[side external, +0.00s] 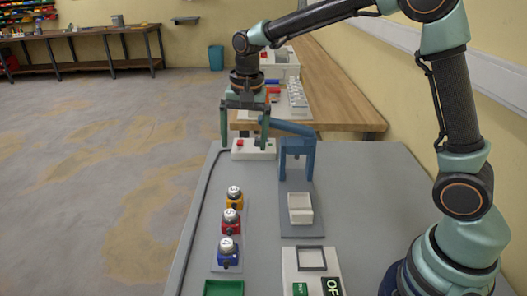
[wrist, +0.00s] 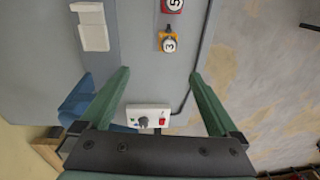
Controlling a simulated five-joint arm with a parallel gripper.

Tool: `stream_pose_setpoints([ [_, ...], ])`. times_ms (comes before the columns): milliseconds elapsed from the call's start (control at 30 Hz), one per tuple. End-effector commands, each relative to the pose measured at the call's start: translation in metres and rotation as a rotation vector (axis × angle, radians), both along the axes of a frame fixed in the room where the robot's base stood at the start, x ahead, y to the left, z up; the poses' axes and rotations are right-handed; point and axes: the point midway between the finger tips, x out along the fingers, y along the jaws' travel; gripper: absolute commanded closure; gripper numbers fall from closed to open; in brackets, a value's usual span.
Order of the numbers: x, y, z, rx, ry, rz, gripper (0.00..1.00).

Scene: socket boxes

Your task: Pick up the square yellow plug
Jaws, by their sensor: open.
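The square yellow plug (side external: 234,204) has a yellow base and a round dark-and-white top. It stands upright on the grey table, at the far end of a row of plugs. In the wrist view the yellow plug (wrist: 170,45) shows a "3" on its top, ahead of the fingertips and slightly right of centre. My gripper (side external: 244,143) is open and empty, pointing down beyond the yellow plug in the side view. In the wrist view my gripper (wrist: 160,76) has its two green fingers wide apart, with nothing between the tips.
A red plug (side external: 231,228) and a blue plug (side external: 228,260) continue the row. A white box (side external: 240,154) with a red switch is near my fingers. A blue arch (side external: 297,150) and a white block (side external: 300,208) stand right. A green tray (side external: 223,288) is at the front.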

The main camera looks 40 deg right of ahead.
Motion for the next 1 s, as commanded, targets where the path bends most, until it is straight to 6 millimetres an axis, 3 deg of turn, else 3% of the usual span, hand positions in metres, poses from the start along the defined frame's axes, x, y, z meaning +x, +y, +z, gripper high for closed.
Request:
stream_pose_setpoints([
  [100,0.016,0.009,-0.027,0.001,0.051,-0.092,0.04],
  [300,0.029,0.017,-0.052,-0.001,0.094,-0.189,0.04],
  [467,0.03,0.018,-0.066,-0.002,0.103,-0.207,0.04],
  [800,0.03,0.018,-0.118,-0.002,0.101,-0.205,0.04],
  [1000,0.029,0.018,-0.13,-0.002,0.101,-0.204,0.04],
])
